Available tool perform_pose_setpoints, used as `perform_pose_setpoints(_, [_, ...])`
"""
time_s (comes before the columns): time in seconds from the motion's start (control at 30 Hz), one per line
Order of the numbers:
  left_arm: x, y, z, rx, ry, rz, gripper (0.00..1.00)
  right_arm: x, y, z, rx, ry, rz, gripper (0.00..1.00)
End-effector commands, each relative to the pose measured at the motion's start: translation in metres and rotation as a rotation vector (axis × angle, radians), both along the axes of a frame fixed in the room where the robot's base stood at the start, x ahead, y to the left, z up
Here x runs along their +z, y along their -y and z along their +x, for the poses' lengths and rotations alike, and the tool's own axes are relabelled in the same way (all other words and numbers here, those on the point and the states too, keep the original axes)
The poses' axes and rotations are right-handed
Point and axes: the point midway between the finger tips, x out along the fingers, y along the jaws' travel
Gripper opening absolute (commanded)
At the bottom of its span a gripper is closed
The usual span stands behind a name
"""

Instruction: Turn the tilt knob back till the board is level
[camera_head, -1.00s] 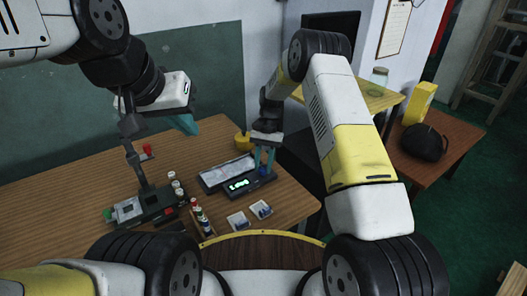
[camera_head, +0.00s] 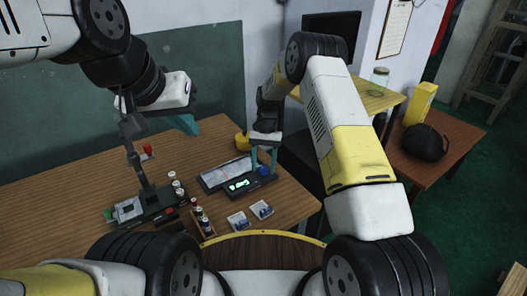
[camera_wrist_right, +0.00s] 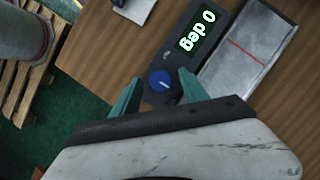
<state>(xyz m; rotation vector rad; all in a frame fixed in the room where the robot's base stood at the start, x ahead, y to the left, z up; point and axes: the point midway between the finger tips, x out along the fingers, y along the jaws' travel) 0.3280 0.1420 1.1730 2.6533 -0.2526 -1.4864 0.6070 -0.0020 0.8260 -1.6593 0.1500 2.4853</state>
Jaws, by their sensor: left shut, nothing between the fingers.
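The tilt knob, a blue round dial with a white mark (camera_wrist_right: 160,80), sits on a dark control box (camera_wrist_right: 172,55); it also shows in the head view (camera_head: 264,170). The box's green display (camera_wrist_right: 197,31) reads 0 deg. The board, a pale grey plate with a red line (camera_wrist_right: 245,48), lies beside the box and looks flat; in the head view it is behind the box (camera_head: 222,173). My right gripper (camera_wrist_right: 156,92) is open, its teal fingers on either side of the knob with gaps showing.
A black device with a tall post (camera_head: 148,207) stands at the left of the wooden table. A rack of small bottles (camera_head: 202,220), two small cards (camera_head: 261,209) and a yellow pot (camera_head: 242,141) are near the box. The table's back left is clear.

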Motion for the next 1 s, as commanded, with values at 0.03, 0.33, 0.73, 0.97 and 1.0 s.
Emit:
perform_pose_setpoints(0.03, [0.0,0.0,0.0,0.0,0.0,0.0,0.0,0.0,0.0,0.0,0.0,0.0,0.0,0.52])
perform_pose_setpoints(0.33, [0.0,0.0,0.0,0.0,0.0,0.0,0.0,0.007,0.0,0.004,-0.002,0.003,0.001,0.52])
perform_pose_setpoints(0.73, [0.0,0.0,0.0,0.0,0.0,0.0,0.0,0.064,0.005,0.027,-0.001,0.002,0.0,0.52])
perform_pose_setpoints(0.97, [0.0,0.0,0.0,0.0,0.0,0.0,0.0,0.073,0.005,0.03,-0.001,0.0,0.0,0.52])
perform_pose_setpoints(1.0, [0.0,0.0,0.0,0.0,0.0,0.0,0.0,0.072,0.005,0.03,-0.001,0.0,0.0,0.52])
